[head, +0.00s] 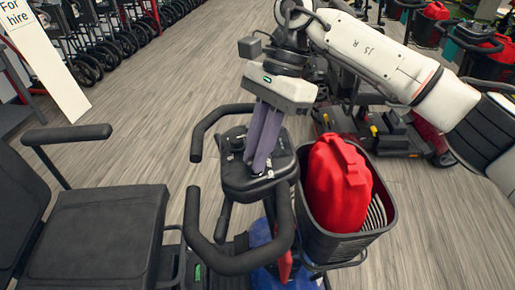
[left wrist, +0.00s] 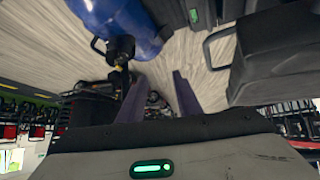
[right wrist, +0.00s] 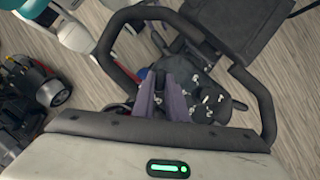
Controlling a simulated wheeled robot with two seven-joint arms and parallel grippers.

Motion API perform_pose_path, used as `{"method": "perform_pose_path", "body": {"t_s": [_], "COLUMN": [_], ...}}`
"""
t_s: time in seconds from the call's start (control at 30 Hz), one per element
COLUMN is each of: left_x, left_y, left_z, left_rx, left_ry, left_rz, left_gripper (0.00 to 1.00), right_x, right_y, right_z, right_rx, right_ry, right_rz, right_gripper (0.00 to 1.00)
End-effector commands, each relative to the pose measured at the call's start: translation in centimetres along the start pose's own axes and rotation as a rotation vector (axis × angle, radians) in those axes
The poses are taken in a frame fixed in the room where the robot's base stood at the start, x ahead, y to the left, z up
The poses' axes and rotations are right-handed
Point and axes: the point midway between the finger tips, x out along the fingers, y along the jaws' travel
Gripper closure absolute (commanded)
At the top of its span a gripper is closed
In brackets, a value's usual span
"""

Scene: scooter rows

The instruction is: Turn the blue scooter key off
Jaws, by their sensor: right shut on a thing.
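The blue scooter (head: 264,262) stands in the lower middle of the head view, its blue body mostly hidden by its handlebar (head: 238,262). Its dark control panel (head: 237,184) faces up between the grips. My right gripper (head: 260,166) points down onto this panel, its purple fingers close together. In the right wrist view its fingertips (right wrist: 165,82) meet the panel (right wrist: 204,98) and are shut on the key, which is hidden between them. My left gripper (left wrist: 158,92) shows only in the left wrist view, open and empty, near the scooter's blue body (left wrist: 120,24).
A black seat (head: 95,236) with an armrest (head: 67,134) is at left. Other scooters (head: 385,135) stand behind. Open wooden floor (head: 160,95) lies between the rows.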

Motion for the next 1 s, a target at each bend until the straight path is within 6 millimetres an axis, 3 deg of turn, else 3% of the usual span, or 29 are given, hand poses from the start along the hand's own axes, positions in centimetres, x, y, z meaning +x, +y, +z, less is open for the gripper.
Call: {"method": "perform_pose_path", "body": {"t_s": [0.07,0.1,0.2,0.57,1.0], "left_x": [0.0,0.0,0.0,0.0,-0.3], "left_y": [0.0,0.0,0.0,0.0,0.0], "left_z": [-0.1,-0.1,-0.1,-0.1,-0.4], "left_rx": [0.0,-0.001,-0.001,0.0,-0.001], "left_ry": [0.001,0.001,0.001,0.0,0.002], "left_rz": [0.0,0.0,0.0,-0.001,-0.001], "left_gripper": [0.69,0.69,0.69,0.69,0.69], "right_x": [-0.1,-0.1,-0.1,-0.7,-8.6], "right_y": [0.0,0.0,0.0,0.0,-0.1], "right_z": [0.1,0.1,0.1,0.0,0.1], "right_rx": [-0.005,-0.005,-0.004,-0.001,-0.001], "right_ry": [0.0,0.0,0.0,0.001,0.001], "right_rz": [-0.003,-0.003,-0.003,-0.002,-0.004], "right_gripper": [1.0,0.81,0.69,0.69,0.69]}}
